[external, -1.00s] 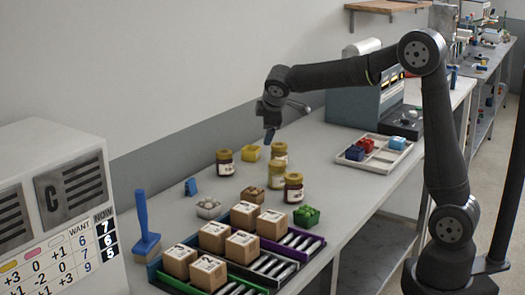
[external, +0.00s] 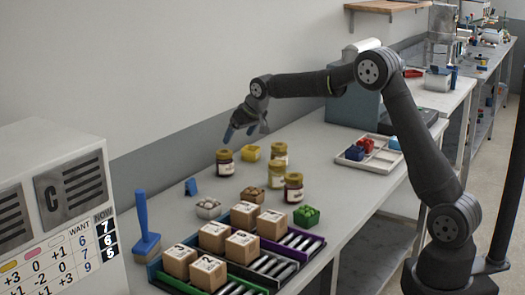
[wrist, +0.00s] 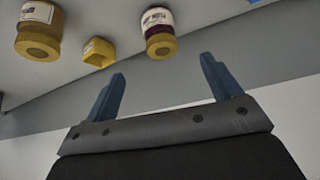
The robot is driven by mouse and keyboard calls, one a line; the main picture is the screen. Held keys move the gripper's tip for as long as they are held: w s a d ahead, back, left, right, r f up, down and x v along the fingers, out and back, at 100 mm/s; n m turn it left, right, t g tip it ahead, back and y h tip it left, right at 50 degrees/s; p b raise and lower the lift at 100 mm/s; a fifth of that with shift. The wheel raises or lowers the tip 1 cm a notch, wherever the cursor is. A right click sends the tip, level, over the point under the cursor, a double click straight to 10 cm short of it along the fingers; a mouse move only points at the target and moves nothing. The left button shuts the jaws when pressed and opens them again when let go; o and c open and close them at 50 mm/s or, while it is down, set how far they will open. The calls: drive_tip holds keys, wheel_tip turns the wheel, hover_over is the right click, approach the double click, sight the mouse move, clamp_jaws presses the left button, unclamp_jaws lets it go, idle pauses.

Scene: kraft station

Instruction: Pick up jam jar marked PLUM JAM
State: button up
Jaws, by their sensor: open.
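Several jam jars with yellow lids stand on the grey bench. A dark-filled jar (external: 225,163) stands at the left, apart from the others; it also shows in the wrist view (wrist: 158,22). Another dark jar (external: 293,188) is at the front right. Two pale yellowish jars stand at the back (external: 279,154) and in the middle (external: 276,176). The label lettering is too small to read, so I cannot tell which is PLUM JAM. My gripper (external: 241,131) is open and empty above the left dark jar; its two blue fingers are spread in the wrist view (wrist: 162,68).
A yellow bin (external: 251,152) is just right of the left dark jar. Small bins of parts, a blue holder (external: 191,187) and cardboard boxes (external: 212,236) on rollers are nearer the front. A white tray (external: 372,164) lies at the right. The wall is close behind.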

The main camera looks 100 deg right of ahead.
sight(224, 161)
drive_tip(key=x, duration=1.5)
drive_tip(key=shift+d+r, duration=0.1)
drive_tip(key=shift+d, duration=0.05)
drive_tip(key=shift+r, duration=0.1)
drive_tip(key=c, duration=1.3)
